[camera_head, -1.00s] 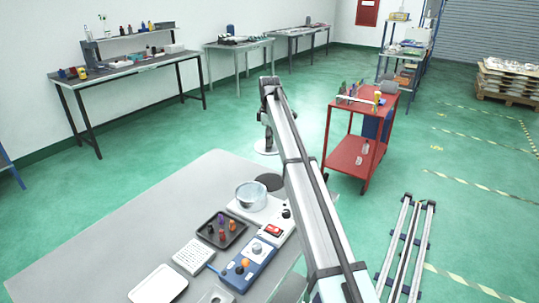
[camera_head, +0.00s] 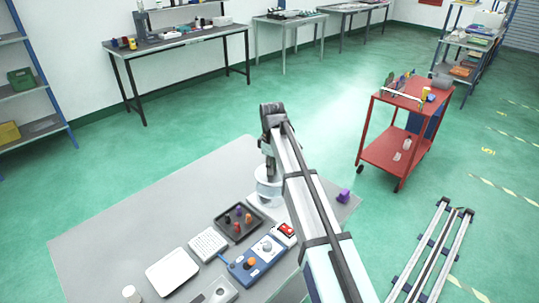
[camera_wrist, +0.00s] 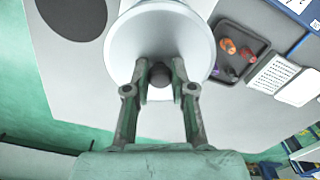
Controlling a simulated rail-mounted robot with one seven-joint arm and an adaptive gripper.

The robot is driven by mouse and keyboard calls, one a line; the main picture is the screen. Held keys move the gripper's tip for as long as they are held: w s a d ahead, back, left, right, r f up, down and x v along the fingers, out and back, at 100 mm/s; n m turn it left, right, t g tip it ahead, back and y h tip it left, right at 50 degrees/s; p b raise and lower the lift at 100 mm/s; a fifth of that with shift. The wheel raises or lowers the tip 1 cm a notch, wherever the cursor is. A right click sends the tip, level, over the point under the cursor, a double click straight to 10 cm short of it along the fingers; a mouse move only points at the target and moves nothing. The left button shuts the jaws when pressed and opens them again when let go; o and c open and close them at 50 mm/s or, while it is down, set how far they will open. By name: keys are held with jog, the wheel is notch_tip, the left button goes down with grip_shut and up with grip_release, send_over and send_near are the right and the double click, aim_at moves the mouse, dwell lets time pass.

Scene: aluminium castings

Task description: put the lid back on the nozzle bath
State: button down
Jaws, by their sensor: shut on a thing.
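My gripper (camera_wrist: 160,76) is shut on the dark knob (camera_wrist: 160,72) of the lid, as the wrist view shows. The lid (camera_wrist: 182,38) is a pale round disc below the fingers. In the head view my gripper (camera_head: 268,168) points down directly over the nozzle bath (camera_head: 268,190), a clear round vessel on a white base at the table's far side. The lid is at or just above the bath's top. Whether it touches the rim all round I cannot tell, since my arm and the lid hide much of it.
A black tray (camera_head: 222,222) with small coloured nozzles lies in front of the bath. A blue control box (camera_head: 245,270), a keypad (camera_head: 208,244) and a white tray (camera_head: 160,279) are nearer. A dark round mat (camera_wrist: 72,14) lies beside the bath. A red trolley (camera_head: 385,155) stands to the right.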

jog(key=shift+f+b, duration=0.35)
jog(key=shift+f, duration=0.2)
jog(key=shift+f+b, duration=1.05)
jog(key=shift+f, duration=1.55)
jog(key=shift+f+p, duration=0.15)
jog(key=shift+p, duration=0.25)
dwell(0.9)
jog(key=shift+c, duration=2.1)
grip_release()
